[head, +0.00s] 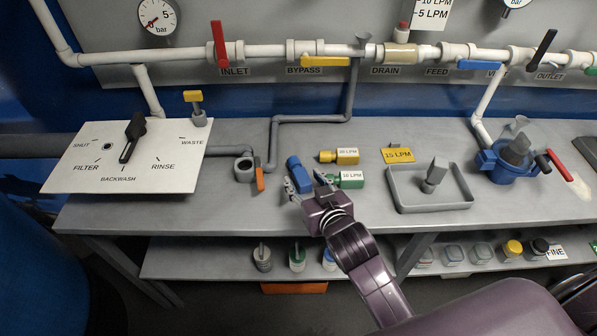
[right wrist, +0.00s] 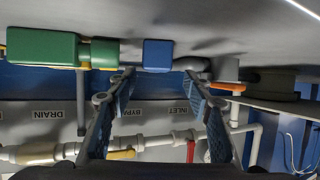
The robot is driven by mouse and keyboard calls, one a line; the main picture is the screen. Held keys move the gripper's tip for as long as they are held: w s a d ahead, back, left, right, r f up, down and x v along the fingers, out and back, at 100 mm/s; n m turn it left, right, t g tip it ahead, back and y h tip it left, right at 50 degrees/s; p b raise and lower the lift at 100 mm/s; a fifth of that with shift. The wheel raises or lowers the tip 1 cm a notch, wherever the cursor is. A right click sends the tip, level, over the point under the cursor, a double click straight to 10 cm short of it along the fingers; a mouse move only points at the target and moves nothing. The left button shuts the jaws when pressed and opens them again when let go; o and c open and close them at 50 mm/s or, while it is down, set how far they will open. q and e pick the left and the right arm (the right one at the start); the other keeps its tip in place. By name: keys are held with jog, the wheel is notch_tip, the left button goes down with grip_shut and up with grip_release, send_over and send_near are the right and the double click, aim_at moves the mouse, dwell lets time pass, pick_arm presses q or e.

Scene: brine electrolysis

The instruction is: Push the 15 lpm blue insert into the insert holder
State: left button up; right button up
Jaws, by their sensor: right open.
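The blue insert (head: 297,172) lies on the grey bench in the head view. In the right wrist view it is a small blue block (right wrist: 158,55) ahead of the gap between the fingers. My right gripper (head: 305,184) is open at the near end of the insert; its fingers (right wrist: 159,79) are spread and hold nothing. I cannot tell whether they touch it. A grey open-mouthed fitting (head: 243,170) with an orange lever, left of the insert, appears to be the insert holder. My left gripper is not in view.
A green 10 LPM insert (head: 350,180) lies close on the right, with a yellow 20 LPM insert (head: 338,157) behind it. A yellow 15 LPM card (head: 398,155) and a grey tray (head: 402,203) are farther right. A grey pipe (head: 273,145) runs behind the fitting.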

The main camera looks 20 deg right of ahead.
aim_at(300, 172)
jog(key=shift+x, duration=1.05)
jog(key=x, duration=0.2)
jog(key=shift+w+d+f, duration=0.2)
jog(key=shift+w+f, duration=0.15)
jog(key=shift+w, duration=0.2)
jog(key=c, duration=1.2)
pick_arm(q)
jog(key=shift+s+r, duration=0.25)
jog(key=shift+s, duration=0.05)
pick_arm(e)
grip_shut()
